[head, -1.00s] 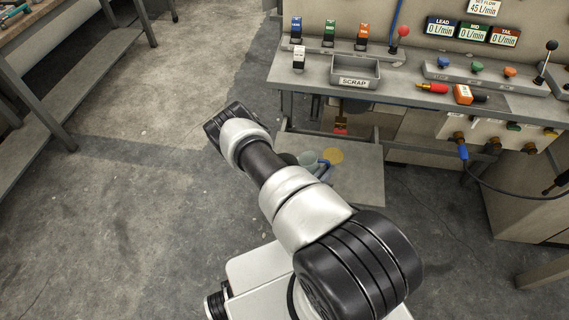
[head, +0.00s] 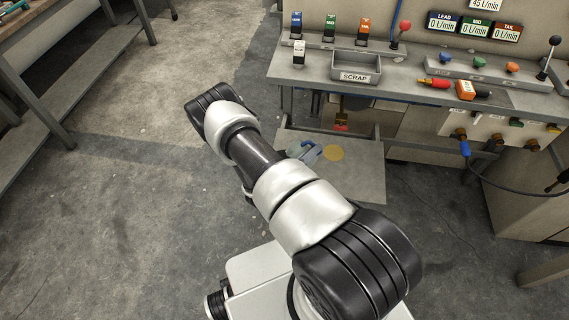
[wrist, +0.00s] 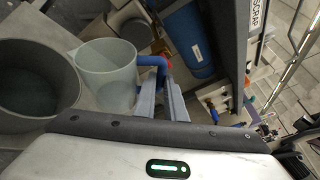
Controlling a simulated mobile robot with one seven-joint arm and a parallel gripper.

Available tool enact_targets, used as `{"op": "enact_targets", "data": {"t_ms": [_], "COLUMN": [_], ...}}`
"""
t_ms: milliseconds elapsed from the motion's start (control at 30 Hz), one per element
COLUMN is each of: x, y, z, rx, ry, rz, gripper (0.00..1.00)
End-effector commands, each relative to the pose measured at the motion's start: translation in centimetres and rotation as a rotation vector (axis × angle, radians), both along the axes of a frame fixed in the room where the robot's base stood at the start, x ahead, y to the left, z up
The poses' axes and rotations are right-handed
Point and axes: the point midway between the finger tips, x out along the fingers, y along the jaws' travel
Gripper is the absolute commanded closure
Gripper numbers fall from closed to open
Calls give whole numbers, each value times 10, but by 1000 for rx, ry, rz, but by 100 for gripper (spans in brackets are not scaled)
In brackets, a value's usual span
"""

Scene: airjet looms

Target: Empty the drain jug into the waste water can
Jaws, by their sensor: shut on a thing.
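The drain jug (wrist: 108,75) is pale and translucent with a blue handle (wrist: 152,62). My gripper (wrist: 162,93) is shut on that handle in the wrist view. The jug's spout side faces a dark grey open round can (wrist: 72,85), apparently the waste water can, at the left. The jug overlaps the can's edge in this view; I cannot tell whether they touch. The jug's contents and exact tilt are unclear. In the head view the jug (head: 304,152) shows beyond my arm, which hides my gripper and the can.
A low grey shelf (head: 360,180) with a yellow disc (head: 333,153) lies below the bench. The scrap tray (head: 356,67) stands on the bench above. A blue cylinder (wrist: 188,42) is close beyond the jug. Open floor lies left.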

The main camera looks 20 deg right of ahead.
Motion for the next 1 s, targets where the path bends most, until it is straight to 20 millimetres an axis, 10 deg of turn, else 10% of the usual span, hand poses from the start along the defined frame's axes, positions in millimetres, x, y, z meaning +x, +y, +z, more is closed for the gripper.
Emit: {"op": "enact_targets", "data": {"t_ms": [1000], "x": [34], "y": [40], "z": [16], "rx": [-454], "ry": [390], "rz": [-1], "gripper": [100]}}
